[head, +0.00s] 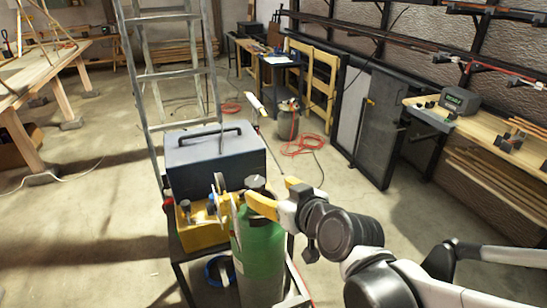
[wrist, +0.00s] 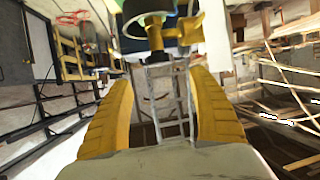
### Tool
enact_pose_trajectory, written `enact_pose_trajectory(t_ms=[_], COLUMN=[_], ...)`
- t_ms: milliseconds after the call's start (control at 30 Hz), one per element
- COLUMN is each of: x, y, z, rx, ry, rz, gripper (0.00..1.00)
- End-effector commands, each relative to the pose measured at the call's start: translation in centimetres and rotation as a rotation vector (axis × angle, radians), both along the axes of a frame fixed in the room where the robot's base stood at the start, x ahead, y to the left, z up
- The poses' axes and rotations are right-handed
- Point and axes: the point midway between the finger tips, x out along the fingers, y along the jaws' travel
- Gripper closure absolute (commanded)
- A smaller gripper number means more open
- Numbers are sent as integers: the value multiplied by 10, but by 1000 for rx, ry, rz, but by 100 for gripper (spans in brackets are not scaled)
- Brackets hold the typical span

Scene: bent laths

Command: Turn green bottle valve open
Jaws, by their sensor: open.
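The green bottle (head: 262,262) stands upright in the head view, low in the middle. A dark round valve knob (head: 255,182) sits on its top, with a brass-coloured fitting and gauges (head: 226,198) on its left side. My gripper (head: 274,196) comes in from the right at the height of the bottle top. Its yellow fingers are spread with nothing between them in the wrist view (wrist: 162,82). There, a dark round piece (wrist: 148,27) with green behind it and a yellow fitting (wrist: 178,38) appear just beyond the fingertips. Whether a finger touches the valve is unclear.
A grey toolbox (head: 215,160) stands directly behind the bottle, beside a yellow box (head: 200,232). A stepladder (head: 172,75) rises behind them. Red hose (head: 300,145) lies on the floor further back. A workbench (head: 45,75) is at the left. Open floor lies between.

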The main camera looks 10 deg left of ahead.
Motion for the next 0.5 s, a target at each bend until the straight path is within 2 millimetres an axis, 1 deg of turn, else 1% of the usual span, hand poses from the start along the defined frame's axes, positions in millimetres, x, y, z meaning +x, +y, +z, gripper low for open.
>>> enact_pose_trajectory(t_ms=[33,300,500], x=[7,46,64], y=[5,38,53], z=[-6,-27,-36], rx=[1,2,2], ry=[1,3,4], rz=[1,1,0], gripper=[30,30,30])
